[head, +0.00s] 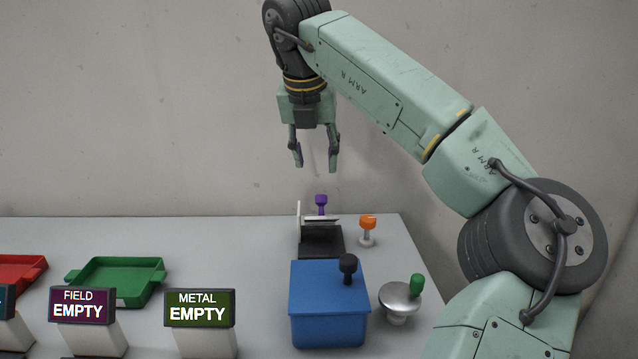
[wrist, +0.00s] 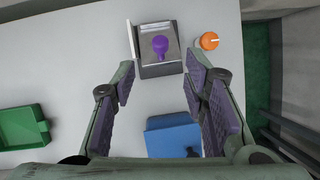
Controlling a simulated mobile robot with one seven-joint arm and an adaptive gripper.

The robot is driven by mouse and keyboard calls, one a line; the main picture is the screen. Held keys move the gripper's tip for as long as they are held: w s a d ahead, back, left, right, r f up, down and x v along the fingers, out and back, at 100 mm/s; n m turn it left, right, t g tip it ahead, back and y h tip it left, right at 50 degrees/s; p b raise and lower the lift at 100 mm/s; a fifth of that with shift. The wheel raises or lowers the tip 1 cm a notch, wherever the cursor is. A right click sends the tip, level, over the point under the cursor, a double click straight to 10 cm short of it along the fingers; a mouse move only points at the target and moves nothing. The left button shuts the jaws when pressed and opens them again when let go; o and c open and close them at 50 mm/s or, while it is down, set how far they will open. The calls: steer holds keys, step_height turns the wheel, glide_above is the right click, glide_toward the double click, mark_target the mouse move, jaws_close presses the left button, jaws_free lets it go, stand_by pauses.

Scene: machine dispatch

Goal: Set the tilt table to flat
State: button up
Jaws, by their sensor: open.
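The tilt table (head: 321,242) is a dark base with a pale plate and an upright white side panel, at the back right of the bench. A purple knob (head: 321,203) stands up at its far side in the head view. In the wrist view the tilt table (wrist: 160,71) is at the top middle, with the purple knob (wrist: 160,46) over its grey plate. I cannot tell the plate's exact angle. My gripper (head: 315,167) is open and empty, pointing down above the knob, apart from it. Its fingers (wrist: 160,82) frame the space below the table in the wrist view.
An orange knob (head: 368,222) stands right of the tilt table. A blue box (head: 328,315) with a black knob and a silver dish (head: 397,297) with a green knob are in front. Green (head: 117,280) and red trays (head: 20,270) and signs reading EMPTY are left.

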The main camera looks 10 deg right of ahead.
mark_target(321, 209)
steer(key=p+x, duration=0.2)
steer(key=x, duration=0.8)
steer(key=shift+f, duration=0.3)
steer(key=shift+c, duration=0.3)
jaws_close()
